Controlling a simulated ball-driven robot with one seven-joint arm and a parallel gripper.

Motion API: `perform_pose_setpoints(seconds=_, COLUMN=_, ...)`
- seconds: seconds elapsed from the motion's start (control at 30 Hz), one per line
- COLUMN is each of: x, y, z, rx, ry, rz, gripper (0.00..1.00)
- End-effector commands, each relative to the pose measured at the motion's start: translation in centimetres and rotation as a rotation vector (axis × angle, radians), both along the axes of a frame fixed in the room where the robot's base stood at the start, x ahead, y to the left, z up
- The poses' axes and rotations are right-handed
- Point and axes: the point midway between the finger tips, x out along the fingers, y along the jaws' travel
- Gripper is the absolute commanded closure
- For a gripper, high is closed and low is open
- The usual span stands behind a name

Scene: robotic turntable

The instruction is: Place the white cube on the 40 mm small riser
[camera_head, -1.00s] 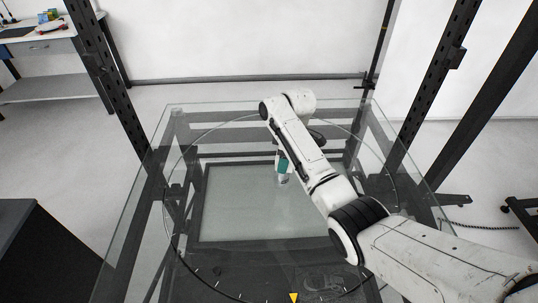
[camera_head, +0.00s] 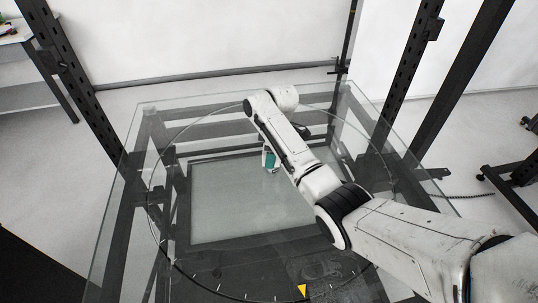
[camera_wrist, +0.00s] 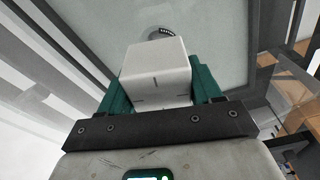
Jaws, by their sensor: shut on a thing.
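The white cube (camera_wrist: 156,68) sits between the two teal fingers of my gripper (camera_wrist: 160,88) in the wrist view, and the gripper is shut on it. In the head view my gripper (camera_head: 270,162) is small and teal, over the far middle of the glass table, partly behind my arm. The cube is too small there to make out clearly. A small round grey piece with dark marks (camera_wrist: 160,31) shows just beyond the cube in the wrist view, partly hidden by it. I cannot tell whether it is the 40 mm riser.
The glass table (camera_head: 250,215) has a dark frame, a large ring with tick marks and a yellow triangle (camera_head: 302,291) at its near edge. The glass left of my gripper looks clear. Dark uprights (camera_head: 62,75) stand around the table. A wheeled dark stand (camera_head: 510,180) is at right.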

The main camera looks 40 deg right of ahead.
Motion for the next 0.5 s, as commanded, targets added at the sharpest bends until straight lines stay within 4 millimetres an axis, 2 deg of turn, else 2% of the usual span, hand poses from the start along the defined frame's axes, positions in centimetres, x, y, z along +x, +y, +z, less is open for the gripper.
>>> perform_pose_setpoints(seconds=0.13, x=0.03, y=0.03, z=-0.37, rx=0.000, ry=0.000, rz=0.000, gripper=0.72)
perform_pose_setpoints(seconds=0.17, x=0.02, y=0.03, z=-0.30, rx=0.000, ry=0.000, rz=0.000, gripper=0.33)
perform_pose_setpoints(seconds=0.4, x=0.01, y=0.04, z=-0.30, rx=0.000, ry=0.000, rz=0.000, gripper=0.11)
perform_pose_setpoints(seconds=0.5, x=0.01, y=0.04, z=-0.29, rx=0.000, ry=0.000, rz=0.000, gripper=0.11)
